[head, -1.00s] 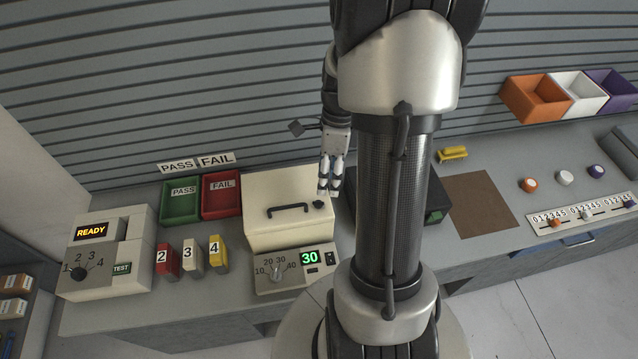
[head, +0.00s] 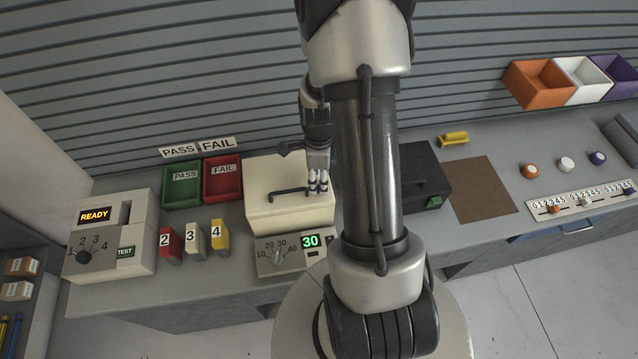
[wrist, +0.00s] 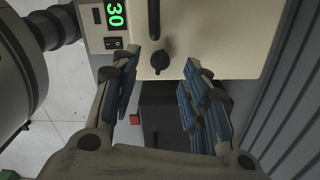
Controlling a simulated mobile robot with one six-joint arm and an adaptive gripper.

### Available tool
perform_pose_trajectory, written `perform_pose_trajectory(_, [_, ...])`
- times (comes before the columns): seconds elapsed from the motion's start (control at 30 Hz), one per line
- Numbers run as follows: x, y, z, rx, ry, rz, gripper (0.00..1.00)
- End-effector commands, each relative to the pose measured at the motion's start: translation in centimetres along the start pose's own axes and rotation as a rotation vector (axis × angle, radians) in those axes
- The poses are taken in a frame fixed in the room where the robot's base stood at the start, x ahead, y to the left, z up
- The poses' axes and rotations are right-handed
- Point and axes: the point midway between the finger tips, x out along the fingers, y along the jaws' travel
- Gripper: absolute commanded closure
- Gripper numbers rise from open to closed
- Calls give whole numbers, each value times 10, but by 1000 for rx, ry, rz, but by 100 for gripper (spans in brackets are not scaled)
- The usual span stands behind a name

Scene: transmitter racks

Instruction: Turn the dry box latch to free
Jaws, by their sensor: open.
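The dry box (head: 272,208) is a cream box with a dark handle (head: 287,192) on its lid and a front panel reading 30. In the wrist view its black latch knob (wrist: 160,61) sits on the lid near the edge, beside the handle (wrist: 154,18). In the head view my gripper (head: 317,190) is over the right part of the lid and hides the latch. In the wrist view my gripper (wrist: 168,92) is open, with its blue-padded fingers spread on either side of the latch. The latch shows between the fingers, apart from both; the remaining distance is unclear.
A dark box (head: 425,175) with a green button stands right of the dry box, partly behind my arm. Red, white and yellow numbered blocks (head: 194,238) stand to the left, before green (head: 182,190) and red (head: 222,180) bins. A slatted wall rises behind.

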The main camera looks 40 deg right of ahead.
Motion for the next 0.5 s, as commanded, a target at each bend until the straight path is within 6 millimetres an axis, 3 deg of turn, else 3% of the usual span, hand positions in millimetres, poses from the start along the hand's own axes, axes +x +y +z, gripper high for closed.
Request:
perform_pose_trajectory(0.2, [28,0,0,0,0,1,58])
perform_pose_trajectory(0.5, [34,0,0,0,0,-1,58])
